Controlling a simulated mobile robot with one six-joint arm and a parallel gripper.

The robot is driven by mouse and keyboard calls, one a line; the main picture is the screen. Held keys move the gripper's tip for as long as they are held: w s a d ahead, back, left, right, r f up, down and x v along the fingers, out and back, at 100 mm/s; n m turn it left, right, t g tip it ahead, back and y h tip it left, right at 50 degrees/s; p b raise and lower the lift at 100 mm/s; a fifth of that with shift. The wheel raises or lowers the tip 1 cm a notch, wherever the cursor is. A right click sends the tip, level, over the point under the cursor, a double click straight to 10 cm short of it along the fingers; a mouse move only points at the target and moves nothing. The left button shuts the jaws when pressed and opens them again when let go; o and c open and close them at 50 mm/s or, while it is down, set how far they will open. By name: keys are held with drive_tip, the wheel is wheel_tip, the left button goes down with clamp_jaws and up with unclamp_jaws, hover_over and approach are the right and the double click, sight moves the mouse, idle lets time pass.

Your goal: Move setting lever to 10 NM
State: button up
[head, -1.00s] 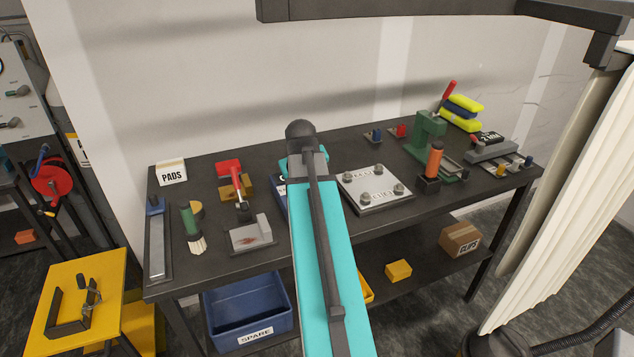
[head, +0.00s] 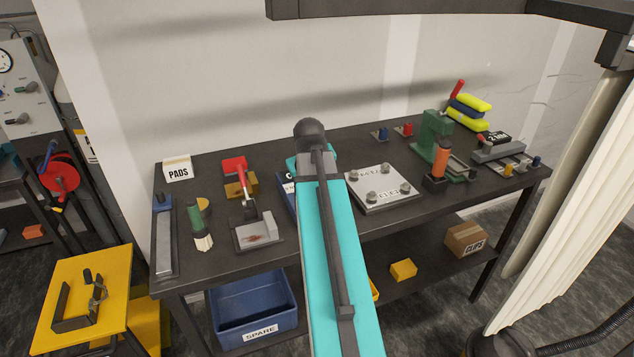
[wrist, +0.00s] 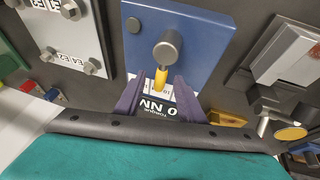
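The blue torque device (wrist: 205,40) lies under my gripper in the wrist view. It has a round grey knob (wrist: 167,48) and a yellow setting lever (wrist: 161,80) pointing down the picture toward a white-and-black label (wrist: 158,106). Part of the label reads "0 NM" and "Torque", upside down; other marks are partly covered. My gripper (wrist: 160,76) is open, with one dark purple finger on each side of the lever and visible gaps. In the head view my arm hides the gripper and most of the device, leaving a blue edge (head: 288,193) showing.
A bolted grey plate (head: 383,190) lies right of my arm on the dark bench. A red-handled clamp (head: 236,168) and a grey block (head: 257,233) stand on its left. A green press (head: 433,135) stands farther right. Neighbouring fixtures flank the blue device closely.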

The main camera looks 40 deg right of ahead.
drive_tip(key=shift+r, duration=0.15)
drive_tip(key=shift+b+v, duration=0.6)
drive_tip(key=shift+v, duration=1.35)
drive_tip(key=b+v, duration=0.2)
drive_tip(key=v, duration=0.7)
drive_tip(key=shift+s+r, duration=0.2)
drive_tip(key=shift+r, duration=0.05)
drive_tip(key=shift+a, duration=0.15)
